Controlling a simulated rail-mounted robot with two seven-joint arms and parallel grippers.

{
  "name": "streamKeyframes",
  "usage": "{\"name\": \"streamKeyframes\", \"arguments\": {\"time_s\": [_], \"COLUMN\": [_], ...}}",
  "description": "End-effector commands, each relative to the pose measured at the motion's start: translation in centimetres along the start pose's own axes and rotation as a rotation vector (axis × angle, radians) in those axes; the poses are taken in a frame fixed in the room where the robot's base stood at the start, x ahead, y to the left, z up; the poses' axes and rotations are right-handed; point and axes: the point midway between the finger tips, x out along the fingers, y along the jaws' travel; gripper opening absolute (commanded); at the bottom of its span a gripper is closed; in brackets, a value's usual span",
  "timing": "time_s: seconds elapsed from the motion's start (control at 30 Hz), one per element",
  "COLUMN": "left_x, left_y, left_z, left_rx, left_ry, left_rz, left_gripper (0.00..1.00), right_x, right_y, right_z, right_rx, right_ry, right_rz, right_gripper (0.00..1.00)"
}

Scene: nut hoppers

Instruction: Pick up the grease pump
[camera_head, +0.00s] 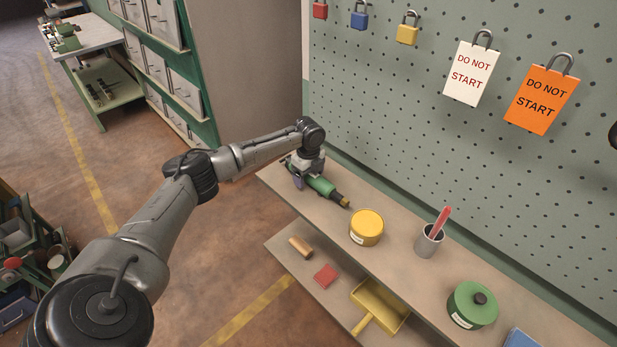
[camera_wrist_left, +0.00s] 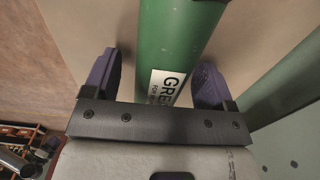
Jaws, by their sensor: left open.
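The grease pump (camera_head: 320,186) is a green cylinder with a dark and yellowish end, lying on the upper shelf near its left end. In the left wrist view its green body (camera_wrist_left: 175,45) carries a white label with partly hidden letters. My left gripper (camera_head: 306,180) is over the pump, reaching down from above. Its two purple fingers, seen in the left wrist view (camera_wrist_left: 156,80), stand open on either side of the green body, with a visible gap at the left finger. My right gripper is in neither view.
On the upper shelf (camera_head: 397,240) stand a yellow tin (camera_head: 367,228), a grey cup (camera_head: 429,241) with a red stick and a green lidded pot (camera_head: 472,306). The pegboard (camera_head: 400,120) rises directly behind. The lower shelf holds a yellow dustpan (camera_head: 381,306) and a red block (camera_head: 326,276).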

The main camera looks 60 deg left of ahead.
Motion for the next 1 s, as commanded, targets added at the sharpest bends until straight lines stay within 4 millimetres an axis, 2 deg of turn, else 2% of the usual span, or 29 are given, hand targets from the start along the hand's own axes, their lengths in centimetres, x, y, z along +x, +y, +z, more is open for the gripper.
{"name": "streamKeyframes", "arguments": {"time_s": [0.2,0.9,1.0], "left_x": [0.08,0.04,-0.08], "left_y": [0.00,0.00,-0.04], "left_z": [0.01,0.02,0.04], "left_rx": [0.000,0.000,-0.001], "left_ry": [0.000,0.000,0.000], "left_rz": [0.000,0.000,-0.002], "left_gripper": [0.78,0.11,0.06], "right_x": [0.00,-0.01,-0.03], "right_y": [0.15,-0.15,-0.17], "right_z": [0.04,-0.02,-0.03], "right_rx": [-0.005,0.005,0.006], "right_ry": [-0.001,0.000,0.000], "right_rz": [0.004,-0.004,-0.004], "right_gripper": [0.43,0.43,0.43]}}
